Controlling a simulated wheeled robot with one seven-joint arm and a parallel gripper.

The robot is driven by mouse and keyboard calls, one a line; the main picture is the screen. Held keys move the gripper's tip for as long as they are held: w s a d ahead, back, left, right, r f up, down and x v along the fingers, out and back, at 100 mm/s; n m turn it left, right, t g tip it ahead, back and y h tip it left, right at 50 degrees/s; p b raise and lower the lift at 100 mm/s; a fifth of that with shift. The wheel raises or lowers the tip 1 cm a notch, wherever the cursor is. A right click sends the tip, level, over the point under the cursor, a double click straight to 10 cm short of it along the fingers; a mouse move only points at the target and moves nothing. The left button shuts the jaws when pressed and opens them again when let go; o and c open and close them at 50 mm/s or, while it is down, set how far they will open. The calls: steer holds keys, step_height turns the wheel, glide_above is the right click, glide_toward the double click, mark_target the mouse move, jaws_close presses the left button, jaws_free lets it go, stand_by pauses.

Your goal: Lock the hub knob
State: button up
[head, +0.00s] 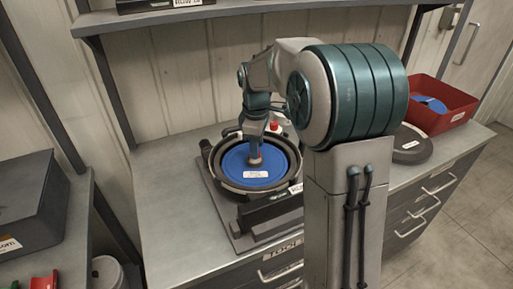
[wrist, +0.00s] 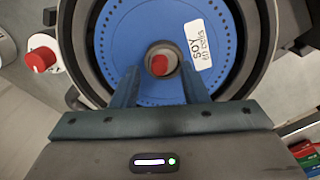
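The hub knob (wrist: 160,65) is a small red piece in a grey round hub at the centre of a blue seed disc (wrist: 119,52). The disc carries a white label reading "SOY 60 cells" (wrist: 200,42). In the head view the blue disc (head: 236,174) lies in the round dark meter housing on the bench. My gripper (wrist: 160,72) is open, its two fingers apart on either side of the hub in the wrist view. Whether they touch the hub I cannot tell. In the head view my gripper (head: 256,160) points down over the disc's middle, hiding the knob.
A second red knob (wrist: 40,59) on a white base sits beside the housing; it also shows in the head view (head: 274,126). A red bin (head: 440,105) with blue discs and a dark round lid (head: 410,147) stand right. The bench's left part (head: 165,215) is clear.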

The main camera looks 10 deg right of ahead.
steer(key=shift+f, duration=0.75)
jaws_close()
steer(key=shift+m, duration=0.4)
steer(key=m, duration=0.5)
steer(key=shift+m, duration=0.4)
steer(key=m, duration=0.5)
steer(key=shift+w+m+g+p, duration=0.1)
steer(key=shift+m+g+p, duration=0.2)
steer(key=shift+p, duration=0.1)
